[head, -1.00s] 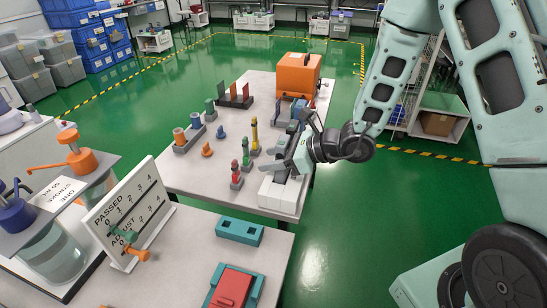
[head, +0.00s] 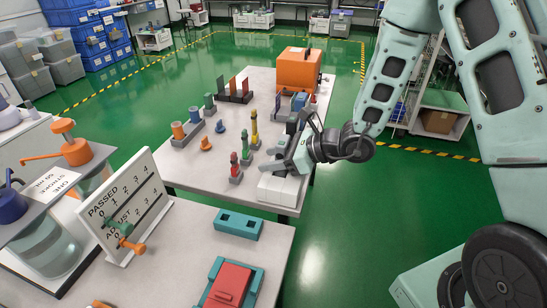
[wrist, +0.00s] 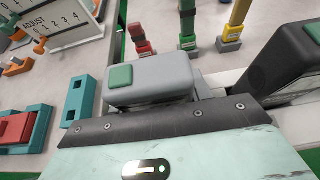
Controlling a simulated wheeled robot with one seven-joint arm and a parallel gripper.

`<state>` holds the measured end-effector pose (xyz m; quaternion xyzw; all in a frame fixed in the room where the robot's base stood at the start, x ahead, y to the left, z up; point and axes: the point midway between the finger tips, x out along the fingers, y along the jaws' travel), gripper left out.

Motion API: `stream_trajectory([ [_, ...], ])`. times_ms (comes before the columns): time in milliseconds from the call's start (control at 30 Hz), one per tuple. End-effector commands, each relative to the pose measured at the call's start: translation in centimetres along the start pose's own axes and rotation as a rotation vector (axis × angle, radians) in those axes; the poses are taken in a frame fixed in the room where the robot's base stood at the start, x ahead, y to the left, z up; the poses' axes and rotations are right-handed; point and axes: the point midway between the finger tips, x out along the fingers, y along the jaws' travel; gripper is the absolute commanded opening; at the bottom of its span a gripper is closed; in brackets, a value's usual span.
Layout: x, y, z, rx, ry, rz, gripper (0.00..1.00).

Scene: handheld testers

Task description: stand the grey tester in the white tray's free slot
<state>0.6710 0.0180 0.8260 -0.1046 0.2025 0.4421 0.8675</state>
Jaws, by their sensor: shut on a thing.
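My gripper (head: 291,156) is shut on the grey tester (head: 277,166), just above the white tray (head: 278,190) at the near right end of the table. In the wrist view the grey tester (wrist: 155,78) is a rounded grey block with a green square (wrist: 121,77) on it. The free slot is hidden by the gripper and tester.
Red, green and yellow stacked pieces stand left of the gripper, the red one (head: 235,168) nearest. An orange case (head: 298,68) is at the back. A teal block with two holes (head: 238,223) and a white scale board (head: 125,207) are on the nearer table.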

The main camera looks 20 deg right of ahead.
Motion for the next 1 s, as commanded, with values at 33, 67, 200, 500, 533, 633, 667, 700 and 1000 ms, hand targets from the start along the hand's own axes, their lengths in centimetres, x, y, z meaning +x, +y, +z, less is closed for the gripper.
stream_trajectory([
  [33,0.1,0.0,-0.2,0.0,0.0,0.0,0.2],
  [67,0.1,0.0,-0.3,0.0,0.0,0.0,0.2],
  [200,0.3,0.0,-0.6,0.0,0.0,0.0,0.2],
  [500,0.2,0.0,-0.5,0.0,0.0,0.0,0.74],
  [533,0.2,0.0,-0.5,0.0,0.0,0.0,0.74],
  [633,0.1,0.0,-0.5,0.0,0.0,0.0,0.74],
  [667,0.0,0.0,-0.5,0.0,0.0,-0.001,0.74],
  [700,-0.2,-0.1,-0.5,0.0,0.0,-0.002,0.74],
  [1000,-5.7,-0.1,-0.5,0.001,0.0,-0.006,0.74],
])
